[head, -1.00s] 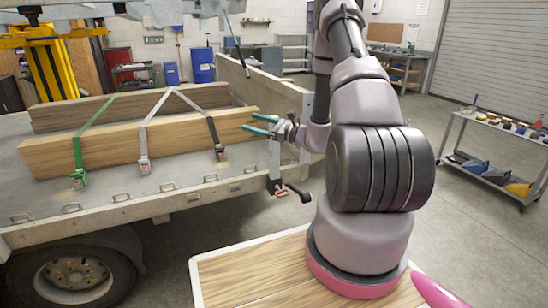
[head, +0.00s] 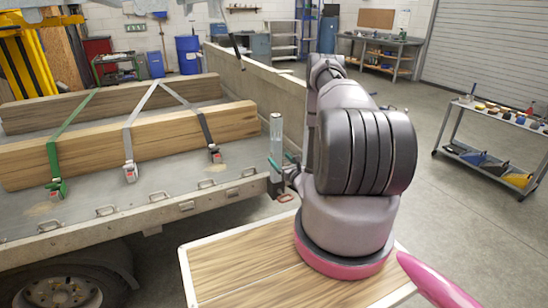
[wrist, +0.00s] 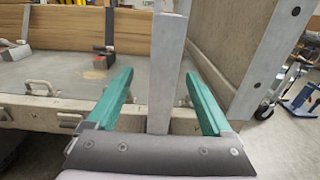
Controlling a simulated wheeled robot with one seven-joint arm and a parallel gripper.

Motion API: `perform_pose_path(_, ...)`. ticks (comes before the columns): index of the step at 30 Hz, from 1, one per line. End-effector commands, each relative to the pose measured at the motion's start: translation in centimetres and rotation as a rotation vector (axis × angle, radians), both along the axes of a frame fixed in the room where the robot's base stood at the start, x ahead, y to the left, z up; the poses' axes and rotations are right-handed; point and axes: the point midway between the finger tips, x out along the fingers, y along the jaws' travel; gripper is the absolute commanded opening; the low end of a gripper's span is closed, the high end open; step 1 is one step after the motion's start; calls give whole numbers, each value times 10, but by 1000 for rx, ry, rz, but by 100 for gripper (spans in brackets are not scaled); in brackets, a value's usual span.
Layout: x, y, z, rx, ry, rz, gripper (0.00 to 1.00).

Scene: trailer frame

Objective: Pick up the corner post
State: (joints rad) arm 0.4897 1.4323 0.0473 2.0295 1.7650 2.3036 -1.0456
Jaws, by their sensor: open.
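The corner post (head: 276,138) is a grey metal upright at the near corner of the trailer bed. In the wrist view the post (wrist: 167,70) stands upright between the two teal fingers of my gripper (wrist: 158,78). The fingers are spread, with a visible gap on each side of the post. In the head view my gripper (head: 280,160) is at the post's lower part, partly hidden by my arm. The post's lowest part is hidden behind the gripper body in the wrist view.
The trailer bed (head: 110,185) carries timber beams (head: 130,145) strapped down to the left. A trailer side panel (head: 258,90) runs back behind the post. A tool cart (head: 490,145) stands at the right. Open floor lies between.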

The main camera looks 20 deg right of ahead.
Motion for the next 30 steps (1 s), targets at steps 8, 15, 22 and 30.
perform_pose_path(8, 33, 1, 0, 0, -1, 2, 85)
perform_pose_path(15, 63, -3, -1, -1, -3, 3, 85)
perform_pose_path(22, 86, -3, -1, 0, -1, 2, 85)
perform_pose_path(30, 86, -3, -1, 1, -1, 2, 66)
